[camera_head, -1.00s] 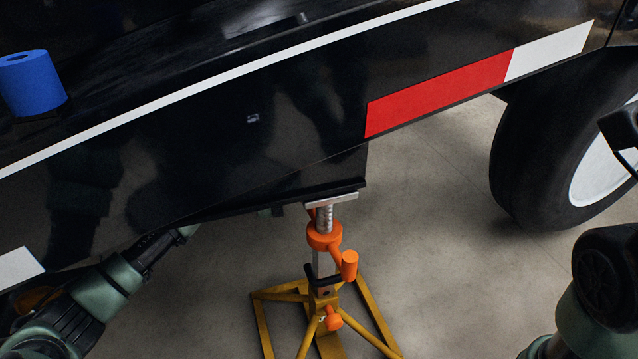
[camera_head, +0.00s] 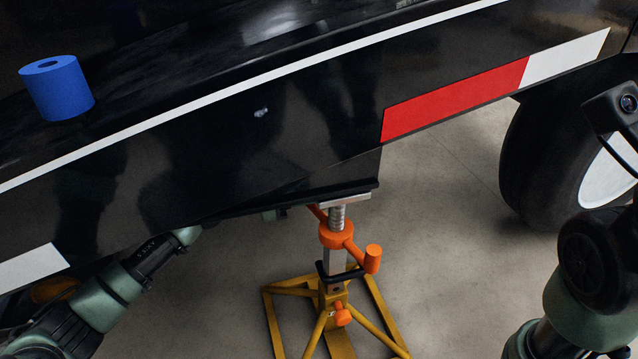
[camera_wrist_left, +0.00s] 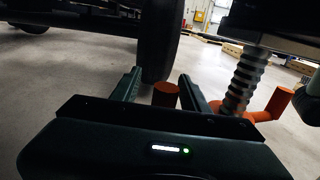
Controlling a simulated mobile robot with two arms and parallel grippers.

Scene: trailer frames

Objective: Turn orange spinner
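The orange spinner (camera_head: 337,236) is a ring on the upright screw of a jack stand, just below the trailer's edge. One arm with an upright orange knob (camera_head: 373,259) points right and toward me. The opposite arm runs up left and is hidden behind the black trailer side. In the left wrist view, my left gripper's fingers (camera_wrist_left: 162,88) stand apart on both sides of an orange knob (camera_wrist_left: 165,95), with a gap visible at its left. The spinner's other knob (camera_wrist_left: 280,103) shows at right. In the head view the trailer mostly hides this gripper. My right gripper is out of view.
The yellow stand base (camera_head: 283,291) with a lower orange knob (camera_head: 342,315) is on the concrete floor. The trailer side (camera_head: 200,150) overhangs the stand. A blue cylinder (camera_head: 58,90) sits on the trailer. A wheel (camera_head: 530,160) stands at right; floor between is clear.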

